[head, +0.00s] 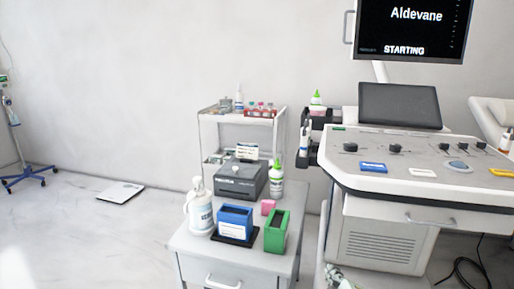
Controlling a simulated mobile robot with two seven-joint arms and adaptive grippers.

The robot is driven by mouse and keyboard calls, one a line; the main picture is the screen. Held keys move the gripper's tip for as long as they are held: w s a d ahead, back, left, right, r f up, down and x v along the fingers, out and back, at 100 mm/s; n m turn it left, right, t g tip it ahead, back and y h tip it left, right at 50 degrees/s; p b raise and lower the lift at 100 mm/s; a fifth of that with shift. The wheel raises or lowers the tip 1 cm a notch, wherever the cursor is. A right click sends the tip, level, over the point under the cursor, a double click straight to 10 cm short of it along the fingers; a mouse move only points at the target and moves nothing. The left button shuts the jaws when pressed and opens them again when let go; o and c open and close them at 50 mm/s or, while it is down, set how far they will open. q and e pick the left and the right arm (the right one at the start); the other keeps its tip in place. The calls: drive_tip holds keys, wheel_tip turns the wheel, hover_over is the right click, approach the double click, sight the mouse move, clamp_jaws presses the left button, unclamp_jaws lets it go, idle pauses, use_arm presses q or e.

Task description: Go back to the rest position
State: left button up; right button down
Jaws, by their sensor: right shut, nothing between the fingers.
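My right gripper (335,272) shows at the bottom edge of the head view, only in part, just right of the small white cabinet (203,258). It is shut and holds nothing. It is apart from the things on the cabinet top. My left gripper is not in view. On the cabinet stand a white pump bottle (199,210), a blue open box (234,221) on a dark pad, a green open box (276,231), a pink block (267,207), a dark grey device (240,180) and a white bottle with a green cap (276,181).
A large console (439,183) with knobs and a screen (412,30) reading "STARTING" stands at the right, close to my right gripper. A trolley (206,135) with vials stands behind. A floor scale (121,193) and a wheeled stand (14,120) are at the left. Floor there is clear.

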drive_tip(key=s+d+f+m+g, duration=0.2)
drive_tip(key=s+f+m+g, duration=0.1)
drive_tip(key=s+f, duration=0.4)
drive_tip(key=s+d+f+m+g, duration=0.3)
drive_tip(key=s+f, duration=0.4)
drive_tip(key=s, duration=0.4)
drive_tip(key=s+d+f+m+g, duration=0.3)
drive_tip(key=s+f, duration=0.4)
drive_tip(key=s, duration=0.3)
drive_tip(key=shift+d+f+m+g+h, duration=0.35)
drive_tip(key=shift+m+g, duration=0.35)
drive_tip(key=shift+g, duration=0.4)
